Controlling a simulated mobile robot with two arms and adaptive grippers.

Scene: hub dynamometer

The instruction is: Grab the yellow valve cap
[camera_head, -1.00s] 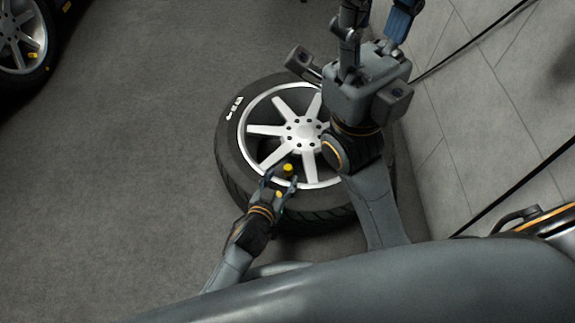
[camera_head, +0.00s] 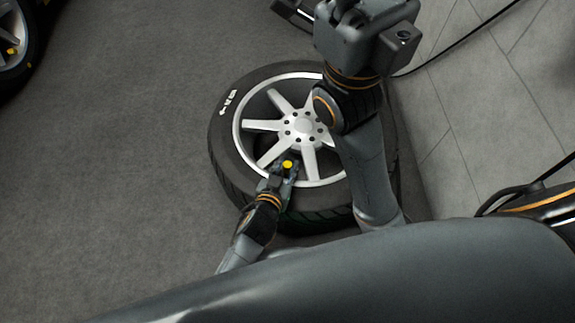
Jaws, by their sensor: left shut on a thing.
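The yellow valve cap (camera_head: 288,164) is at the fingertips of my left gripper (camera_head: 287,170), by the near side of the wheel's rim. My left gripper is shut on it; the fingers hide part of the grip. The wheel (camera_head: 225,165) lies flat on the floor, with a black tyre and silver spokes. My right arm crosses above the wheel's right side. Its wrist shows at the top of the picture, but its fingertips are cut off by the top edge.
Part of another wheel (camera_head: 12,60) with small yellow spots shows at the top left. A dark cable (camera_head: 455,45) runs across the paler tiled surface (camera_head: 480,110) on the right. The grey floor (camera_head: 110,170) left of the wheel is clear.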

